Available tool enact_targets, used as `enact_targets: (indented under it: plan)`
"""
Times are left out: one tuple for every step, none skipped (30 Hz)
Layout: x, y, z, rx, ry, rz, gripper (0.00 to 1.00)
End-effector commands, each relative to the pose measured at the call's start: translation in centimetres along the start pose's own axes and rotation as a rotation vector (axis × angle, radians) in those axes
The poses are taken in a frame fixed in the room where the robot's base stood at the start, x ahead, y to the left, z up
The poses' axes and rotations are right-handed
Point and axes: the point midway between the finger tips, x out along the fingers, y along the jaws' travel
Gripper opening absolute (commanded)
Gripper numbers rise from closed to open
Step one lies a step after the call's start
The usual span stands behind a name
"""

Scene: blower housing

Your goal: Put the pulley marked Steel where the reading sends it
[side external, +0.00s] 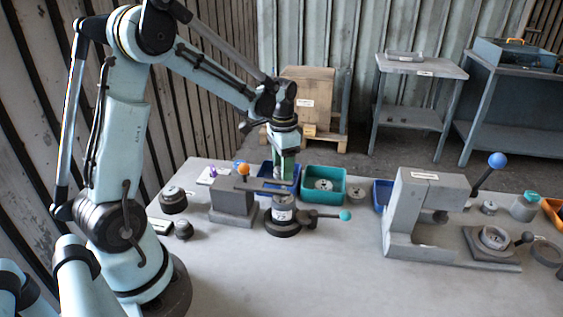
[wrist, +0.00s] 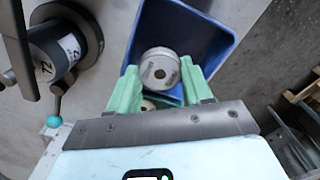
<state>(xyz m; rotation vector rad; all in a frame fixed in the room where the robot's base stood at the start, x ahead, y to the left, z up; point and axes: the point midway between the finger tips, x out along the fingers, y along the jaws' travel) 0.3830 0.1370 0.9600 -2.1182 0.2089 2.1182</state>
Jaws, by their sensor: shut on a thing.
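My gripper (side external: 283,170) points down over the blue bin (side external: 264,177) behind the grey fixture. In the wrist view its two green fingers (wrist: 161,72) are shut on a round grey metal pulley (wrist: 158,67) with a centre hole. The pulley is over the blue bin (wrist: 205,38); I cannot tell its exact height above the floor of the bin. No Steel marking is legible on it. Part of another round metal piece (wrist: 147,105) shows below it, partly hidden by the gripper. In the side view the held pulley is hidden.
A teal bin (side external: 309,184) with a metal part inside stands right of the blue bin. A post fixture with a teal-knobbed lever (side external: 345,215) and an orange-knobbed block (side external: 233,196) stand in front. A grey press (side external: 425,208) stands at right. The front tabletop is clear.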

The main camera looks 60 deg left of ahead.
Motion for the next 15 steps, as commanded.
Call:
enact_targets:
  plan:
    - [0.02, 0.00, -0.01, 0.000, 0.000, 0.000, 0.13]
    - [0.02, 0.00, -0.01, 0.000, 0.000, 0.000, 0.13]
    - [0.01, 0.00, -0.01, 0.000, 0.000, 0.000, 0.13]
    - [0.01, 0.00, -0.01, 0.000, 0.000, 0.000, 0.13]
    - [0.00, 0.00, 0.00, 0.000, 0.000, 0.000, 0.13]
    - [0.00, 0.00, 0.00, 0.000, 0.000, 0.000, 0.51]
    - [0.00, 0.00, 0.00, 0.000, 0.000, 0.000, 0.56]
    - [-0.01, 0.00, 0.00, 0.000, 0.000, 0.000, 0.60]
    - [-0.01, 0.00, 0.00, 0.000, 0.000, 0.000, 0.66]
    - [-0.01, 0.00, 0.00, 0.000, 0.000, 0.000, 0.71]
    - [-0.01, 0.00, 0.00, 0.000, 0.000, 0.000, 0.76]
    - [-0.01, 0.00, 0.00, 0.000, 0.000, 0.000, 0.79]
    - [-0.02, 0.00, 0.00, 0.000, 0.000, 0.000, 0.79]
    - [-0.02, 0.00, 0.00, 0.000, 0.000, 0.000, 0.79]
    - [-0.02, 0.00, 0.00, 0.000, 0.000, 0.000, 0.79]
